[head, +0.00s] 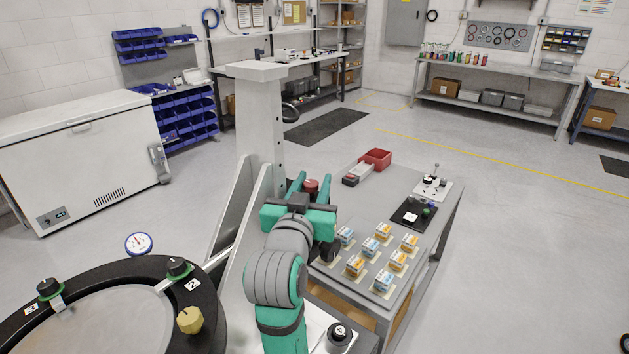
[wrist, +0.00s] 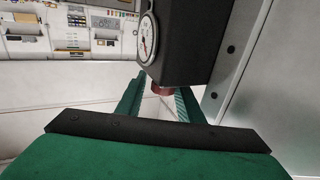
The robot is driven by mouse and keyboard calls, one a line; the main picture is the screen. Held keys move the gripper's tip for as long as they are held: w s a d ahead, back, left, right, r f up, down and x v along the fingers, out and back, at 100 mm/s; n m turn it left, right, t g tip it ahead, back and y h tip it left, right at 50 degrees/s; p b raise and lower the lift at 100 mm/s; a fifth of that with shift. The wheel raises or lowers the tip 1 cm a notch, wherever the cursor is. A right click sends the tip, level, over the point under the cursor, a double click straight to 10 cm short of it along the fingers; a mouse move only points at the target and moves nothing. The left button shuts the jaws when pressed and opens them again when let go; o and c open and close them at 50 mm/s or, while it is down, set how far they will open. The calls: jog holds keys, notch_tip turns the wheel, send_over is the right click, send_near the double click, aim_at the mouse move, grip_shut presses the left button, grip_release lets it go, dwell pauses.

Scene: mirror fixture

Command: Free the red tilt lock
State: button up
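The red tilt lock (head: 312,186) shows as a small dark red knob by the grey upright, just beyond my gripper (head: 311,182). In the wrist view the red knob (wrist: 162,90) sits under a dark block (wrist: 195,40) that carries a white dial gauge (wrist: 147,38). My gripper (wrist: 160,98) is open, with one green finger on each side of the knob. A gap seems to show between the knob and each finger. The block hides the knob's upper part, and contact at the fingertips is hard to tell.
A black ring (head: 115,270) with knobs and a dial gauge (head: 138,243) lies at the lower left. A grey post (head: 262,120) stands close beyond the gripper. A table (head: 395,185) at right holds small boxes and a red bin (head: 377,158). The floor beyond is open.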

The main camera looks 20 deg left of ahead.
jog(key=shift+s+a, duration=0.2)
jog(key=shift+a, duration=0.05)
jog(key=c, duration=0.8)
jog(key=shift+d, duration=0.25)
jog(key=shift+a, duration=0.2)
